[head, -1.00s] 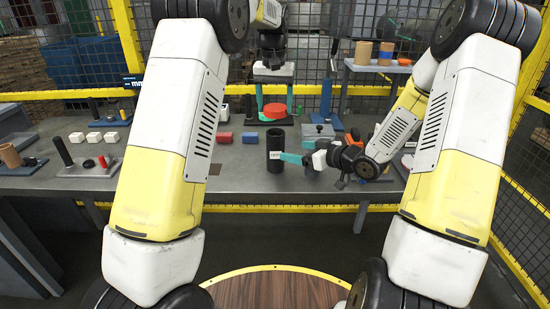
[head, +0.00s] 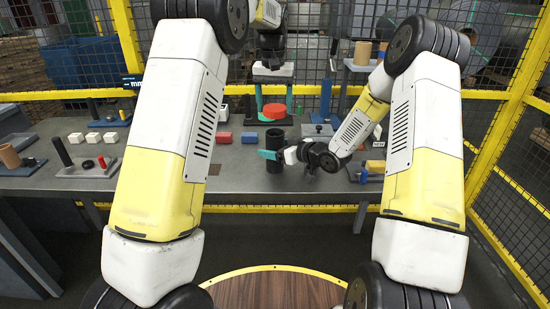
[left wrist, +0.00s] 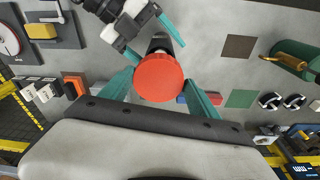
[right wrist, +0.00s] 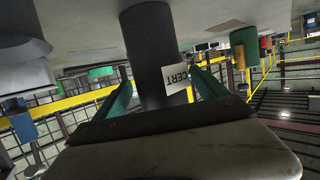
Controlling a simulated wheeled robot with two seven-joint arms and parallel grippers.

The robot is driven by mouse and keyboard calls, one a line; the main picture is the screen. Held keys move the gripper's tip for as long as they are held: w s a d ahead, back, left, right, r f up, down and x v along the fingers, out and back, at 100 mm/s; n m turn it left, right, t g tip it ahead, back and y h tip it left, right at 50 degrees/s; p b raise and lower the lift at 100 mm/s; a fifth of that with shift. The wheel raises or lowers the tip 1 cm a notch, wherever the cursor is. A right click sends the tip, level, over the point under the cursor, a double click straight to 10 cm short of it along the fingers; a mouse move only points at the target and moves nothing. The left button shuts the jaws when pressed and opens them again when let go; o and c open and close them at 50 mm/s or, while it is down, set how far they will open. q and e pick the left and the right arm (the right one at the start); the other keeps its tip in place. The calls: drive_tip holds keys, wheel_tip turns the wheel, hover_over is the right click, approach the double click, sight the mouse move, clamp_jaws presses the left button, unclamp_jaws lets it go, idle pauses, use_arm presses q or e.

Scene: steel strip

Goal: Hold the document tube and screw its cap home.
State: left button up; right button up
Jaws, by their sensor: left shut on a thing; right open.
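The black document tube (head: 275,137) stands upright on the grey bench and also shows in the right wrist view (right wrist: 150,45) with a white CERT label (right wrist: 178,79). My right gripper (head: 276,153) is open, with its teal fingers on either side of the tube; I cannot tell whether they touch it. The red cap (head: 274,111) is held between the teal fingers of my left gripper (head: 274,102), behind and above the tube in the head view. In the left wrist view the cap (left wrist: 158,79) hides part of the tube (left wrist: 160,42). Cap and tube are apart.
A red block (head: 223,137) and a blue block (head: 250,137) lie left of the tube. Fixtures with pegs (head: 88,166) and white cubes (head: 76,138) stand further left. A yellow block (head: 375,166) on a blue base is at right. A mesh fence closes the back.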

clamp_jaws()
use_arm(q)
drive_tip(key=shift+f, duration=2.5)
drive_tip(key=shift+f, duration=0.85)
drive_tip(key=shift+f, duration=0.6)
